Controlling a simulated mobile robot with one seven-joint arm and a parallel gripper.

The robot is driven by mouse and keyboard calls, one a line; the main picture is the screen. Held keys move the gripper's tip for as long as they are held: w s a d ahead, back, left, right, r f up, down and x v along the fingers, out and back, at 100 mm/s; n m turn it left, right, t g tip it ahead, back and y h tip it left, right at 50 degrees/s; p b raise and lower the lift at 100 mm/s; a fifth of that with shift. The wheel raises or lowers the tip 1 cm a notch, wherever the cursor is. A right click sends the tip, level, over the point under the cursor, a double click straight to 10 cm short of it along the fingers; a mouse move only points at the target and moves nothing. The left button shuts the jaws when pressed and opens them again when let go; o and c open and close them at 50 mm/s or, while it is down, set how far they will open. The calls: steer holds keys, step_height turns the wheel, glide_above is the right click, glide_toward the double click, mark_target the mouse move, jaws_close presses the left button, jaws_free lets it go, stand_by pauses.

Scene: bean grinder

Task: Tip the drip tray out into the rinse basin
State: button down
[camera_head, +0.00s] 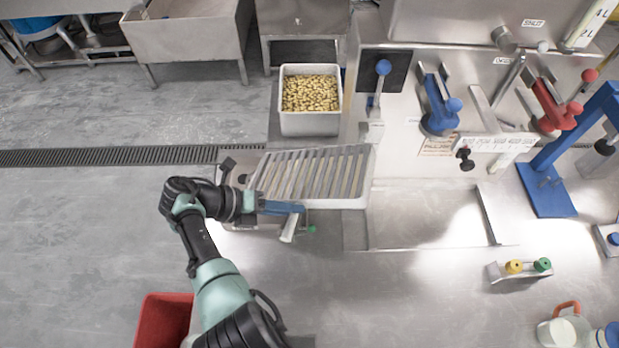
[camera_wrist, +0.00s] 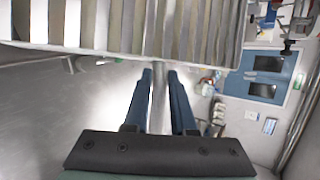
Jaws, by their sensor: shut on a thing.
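The drip tray (camera_head: 315,174) is a pale, shallow tray with a slatted grate, at the left end of the steel counter in the head view. Its slats and near wall (camera_wrist: 130,50) fill the top of the wrist view. My gripper (camera_head: 290,209) is at the tray's near-left side. In the wrist view its blue fingers (camera_wrist: 160,78) are closed around a grey metal handle (camera_wrist: 159,100) below the tray. Whether liquid is in the tray is hidden. A large steel basin (camera_head: 195,45) stands at the top left; no label on it is readable.
A bin of beans (camera_head: 310,122) stands just behind the tray. The grinder machine with blue (camera_head: 440,105) and red (camera_head: 553,105) levers is to the right. A red bin (camera_head: 163,320) sits at lower left. The floor (camera_head: 90,220) to the left is open, crossed by a drain grate.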

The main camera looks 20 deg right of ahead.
steer(key=shift+h+b, duration=0.7)
steer(key=shift+b, duration=0.75)
steer(key=shift+r+g, duration=0.15)
steer(key=shift+g, duration=0.15)
steer(key=shift+w+a+r, duration=0.2)
steer(key=shift+a+r, duration=0.05)
steer(key=shift+r, duration=0.15)
steer(key=shift+f+n+h+b, duration=0.2)
steer(key=shift+n+h+b, duration=0.1)
steer(key=shift+b, duration=0.25)
steer(key=shift+r+h+b, duration=0.1)
steer(key=shift+h+b, duration=0.3)
steer(key=shift+b, duration=0.6)
steer(key=shift+r, duration=0.1)
steer(key=shift+w+a+r, duration=0.2)
steer(key=shift+a+r, duration=0.15)
steer(key=shift+r, duration=0.15)
stand_by(0.4)
